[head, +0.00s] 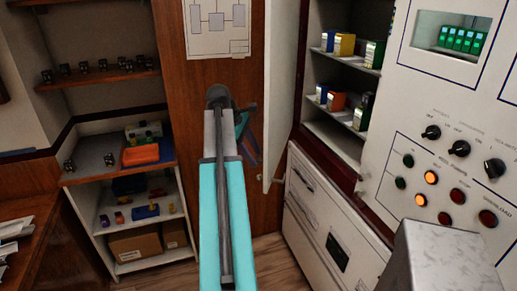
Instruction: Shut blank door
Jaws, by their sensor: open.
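A plain white door (283,90) stands open in the head view, swung out edge-on from the left side of a shelf cabinet (345,134). A small pale handle (276,181) sticks out near the door's lower edge. The cabinet's shelves are exposed, with several small coloured boxes on them. My gripper (252,147) shows only partly, beyond the end of my cyan arm and left of the door. It is open, and I see nothing held in it. Its fingertips are small and dark, and a gap appears between them and the door.
White drawers (325,226) sit below the cabinet. A control panel (450,150) with knobs and lit buttons is at right. A grey block (440,258) stands at the lower right. Shelves (120,180) with an orange tray (141,154) are at left. Some wooden floor shows clear.

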